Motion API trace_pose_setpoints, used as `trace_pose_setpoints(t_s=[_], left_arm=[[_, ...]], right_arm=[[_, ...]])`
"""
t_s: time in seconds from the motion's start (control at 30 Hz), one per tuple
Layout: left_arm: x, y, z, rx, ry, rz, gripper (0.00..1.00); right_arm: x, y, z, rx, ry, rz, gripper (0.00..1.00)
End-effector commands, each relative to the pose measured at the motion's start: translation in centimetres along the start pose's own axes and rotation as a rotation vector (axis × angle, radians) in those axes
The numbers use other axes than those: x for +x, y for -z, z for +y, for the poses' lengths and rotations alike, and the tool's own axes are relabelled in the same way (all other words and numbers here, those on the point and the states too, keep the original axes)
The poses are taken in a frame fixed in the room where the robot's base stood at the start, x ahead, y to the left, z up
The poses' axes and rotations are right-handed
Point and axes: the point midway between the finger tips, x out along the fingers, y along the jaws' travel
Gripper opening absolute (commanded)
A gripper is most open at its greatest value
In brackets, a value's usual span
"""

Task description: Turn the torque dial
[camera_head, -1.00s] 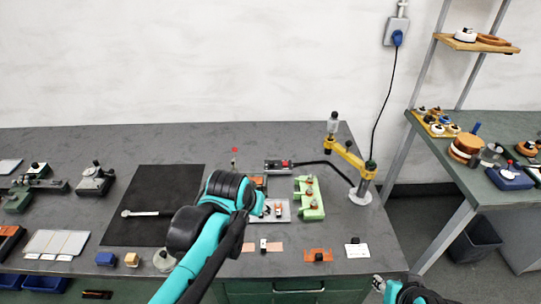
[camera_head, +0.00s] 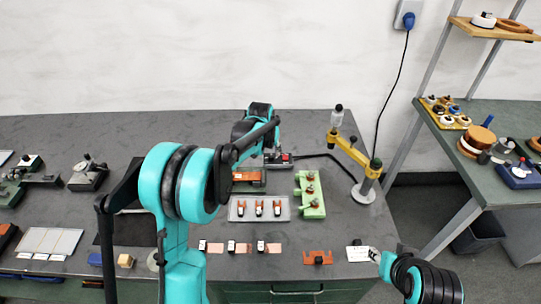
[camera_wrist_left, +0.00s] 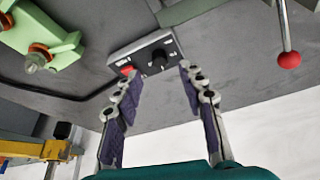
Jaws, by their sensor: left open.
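The torque dial is a black knob (camera_wrist_left: 157,57) on a small grey-and-black control box with a red switch (camera_wrist_left: 126,71), seen in the left wrist view. In the head view the control box (camera_head: 287,159) sits toward the back of the bench, partly hidden by my left arm. My left gripper (camera_wrist_left: 159,74) is open and empty, its two fingers on either side of the knob's line of view, apparently short of it. In the head view the left fingers are mostly hidden. My right gripper (camera_head: 375,254) shows only partly at the bench's front right; its jaw state is unclear.
A green fixture (camera_head: 311,196) stands near the box. A red-ball lever (camera_wrist_left: 289,60) rises on its other side. A yellow-armed stand (camera_head: 352,154) is at the right, with a black cable running from the box. A grey tray (camera_head: 283,213) lies in front.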

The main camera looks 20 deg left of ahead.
Motion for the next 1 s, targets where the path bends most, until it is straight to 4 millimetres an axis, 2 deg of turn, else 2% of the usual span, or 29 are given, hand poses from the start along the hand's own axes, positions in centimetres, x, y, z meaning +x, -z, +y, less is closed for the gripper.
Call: trace_pose_setpoints(t_s=[0.03,0.1,0.3,0.63,0.67,0.8,1.0], left_arm=[[1.2,-0.1,0.0,0.0,0.0,0.0,0.4],[2.4,-0.1,0.0,0.0,0.0,0.001,0.4],[4.5,0.0,0.0,0.0,0.0,0.001,0.4],[4.9,0.0,0.0,0.0,0.0,0.001,0.4],[4.9,0.0,0.0,0.0,0.0,0.001,0.35],[4.9,0.0,0.0,0.0,0.0,0.001,0.0],[4.9,0.0,0.0,-0.001,0.001,0.001,0.0]], right_arm=[[0.5,-0.4,0.0,0.0,0.0,0.0,0.38],[0.8,-0.6,0.0,0.0,0.0,0.0,0.38],[1.3,-0.9,0.0,0.0,0.0,0.0,0.38],[1.3,-0.9,0.0,0.0,0.0,0.0,0.38],[1.3,-0.9,0.0,0.0,0.0,0.0,0.38],[1.3,-0.9,0.0,0.0,0.0,0.0,0.38],[1.3,-0.9,0.0,0.0,0.0,0.0,0.38]])
